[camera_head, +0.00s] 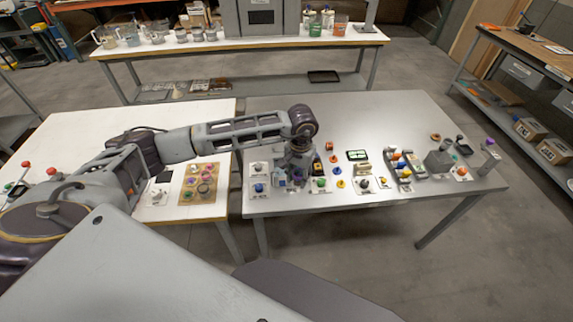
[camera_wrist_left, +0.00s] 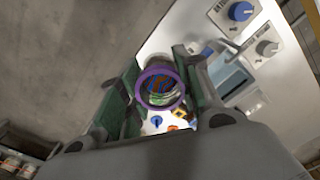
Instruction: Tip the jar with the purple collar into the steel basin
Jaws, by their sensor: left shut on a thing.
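The jar with the purple collar (camera_wrist_left: 160,72) is held between the green-padded fingers of my left gripper (camera_wrist_left: 158,98). The left wrist view looks along it, with its round purple ring facing the camera; its tilt is hard to judge. In the head view my left gripper (camera_head: 297,176) is over the near left part of the grey table and hides most of the jar. A rectangular grey open container with a bluish inside, which looks like the steel basin (camera_wrist_left: 229,80), is right beside the gripper in the left wrist view. My right gripper is out of view.
The grey table (camera_head: 375,115) has a clear back half. Knobs, a small green-screened display (camera_head: 358,155), colored pieces and a grey block (camera_head: 438,161) line its front. A brown board (camera_head: 214,171) with rings lies on the white table at left.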

